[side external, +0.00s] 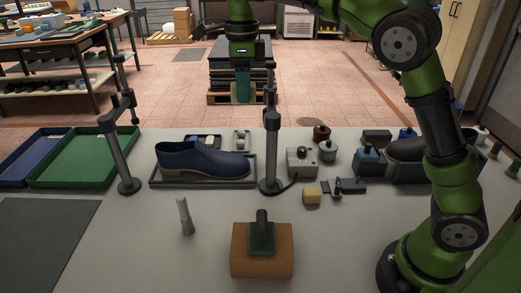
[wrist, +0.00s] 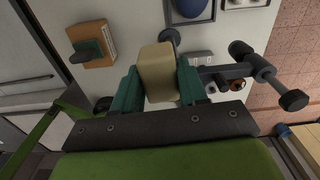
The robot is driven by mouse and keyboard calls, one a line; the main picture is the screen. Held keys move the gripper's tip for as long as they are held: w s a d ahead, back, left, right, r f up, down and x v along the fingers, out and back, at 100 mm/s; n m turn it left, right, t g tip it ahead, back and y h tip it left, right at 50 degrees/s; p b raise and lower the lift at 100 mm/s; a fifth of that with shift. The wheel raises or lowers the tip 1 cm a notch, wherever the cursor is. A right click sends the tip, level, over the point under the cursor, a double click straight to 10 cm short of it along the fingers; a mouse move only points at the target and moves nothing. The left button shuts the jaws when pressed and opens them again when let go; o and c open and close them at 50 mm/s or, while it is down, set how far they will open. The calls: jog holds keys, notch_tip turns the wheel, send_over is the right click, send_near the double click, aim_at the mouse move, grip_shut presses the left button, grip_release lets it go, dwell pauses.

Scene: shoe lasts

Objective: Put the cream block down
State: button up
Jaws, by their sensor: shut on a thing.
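My gripper (side external: 243,98) hangs high above the table, pointing down, in the upper middle of the side view. In the wrist view its two teal fingers (wrist: 160,90) are shut on a cream block (wrist: 158,70) with rounded edges, one finger at each side.
A brown block with a green-based, dark-handled tool (side external: 262,262) stands at the front. Upright posts (side external: 271,150) (side external: 118,160) rise from the table. A blue shoe (side external: 203,158) lies in a dark tray. Bottles and small boxes crowd the right. The front left-middle has free room around a pale peg (side external: 186,217).

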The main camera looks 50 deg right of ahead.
jog(key=d+m, duration=0.1)
jog(key=d, duration=0.2)
jog(key=w+d, duration=0.1)
jog(key=d, duration=0.3)
jog(key=w+d+m, duration=0.1)
jog(key=d, duration=0.2)
jog(key=shift+d+r+m, duration=0.15)
jog(key=shift+d+m, duration=0.15)
jog(key=shift+d, duration=0.05)
jog(key=d+m, duration=0.2)
jog(key=d, duration=1)
jog(key=m, duration=0.5)
send_over(346, 143)
notch_tip(346, 143, down, 29)
jog(key=shift+d+r, duration=0.1)
jog(key=shift+r, duration=0.1)
jog(key=shift+f, duration=0.15)
jog(key=o, duration=1.1)
